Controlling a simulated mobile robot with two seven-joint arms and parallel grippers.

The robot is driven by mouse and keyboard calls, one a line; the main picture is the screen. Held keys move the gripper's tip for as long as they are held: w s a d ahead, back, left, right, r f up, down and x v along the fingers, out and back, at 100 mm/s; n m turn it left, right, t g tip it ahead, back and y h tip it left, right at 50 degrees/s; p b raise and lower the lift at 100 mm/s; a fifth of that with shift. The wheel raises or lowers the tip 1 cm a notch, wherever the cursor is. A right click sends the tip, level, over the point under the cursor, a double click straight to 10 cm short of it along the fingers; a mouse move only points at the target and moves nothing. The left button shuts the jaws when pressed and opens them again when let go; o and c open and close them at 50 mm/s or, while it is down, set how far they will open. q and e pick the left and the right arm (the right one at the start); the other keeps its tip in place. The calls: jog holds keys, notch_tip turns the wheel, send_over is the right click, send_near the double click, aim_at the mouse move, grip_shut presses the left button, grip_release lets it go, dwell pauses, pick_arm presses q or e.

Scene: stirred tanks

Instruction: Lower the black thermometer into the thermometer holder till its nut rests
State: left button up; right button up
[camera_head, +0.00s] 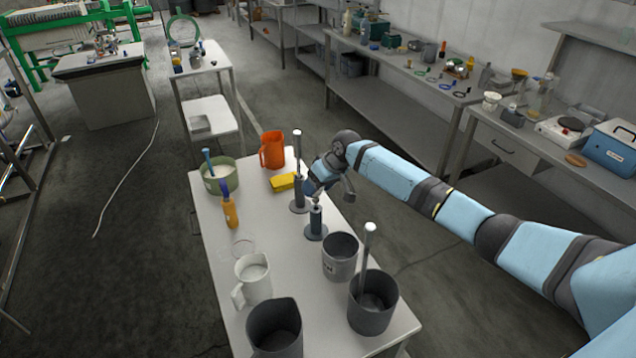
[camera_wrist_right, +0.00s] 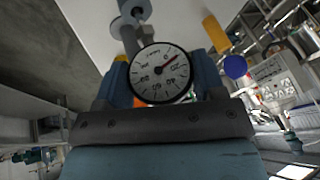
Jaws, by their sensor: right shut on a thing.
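My right gripper (camera_head: 318,188) is shut on the black thermometer, above the white table. In the right wrist view the thermometer's round white dial with a black rim (camera_wrist_right: 158,74) sits between the two blue fingers. In the head view the gripper mostly hides the thermometer. Just below the gripper stands a dark upright holder (camera_head: 316,221) on a round base, which looks like the thermometer holder. A small metallic piece shows at its top; I cannot tell whether the stem is inside it. The nut cannot be made out. My left gripper is not in view.
A similar dark stand (camera_head: 298,198) with a tall pale rod stands close behind. The table's right edge is near.

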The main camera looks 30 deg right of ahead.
jog(key=shift+f, duration=0.8)
jog(key=shift+f+b, duration=0.4)
jog(key=shift+f, duration=0.1)
jog(key=o, duration=1)
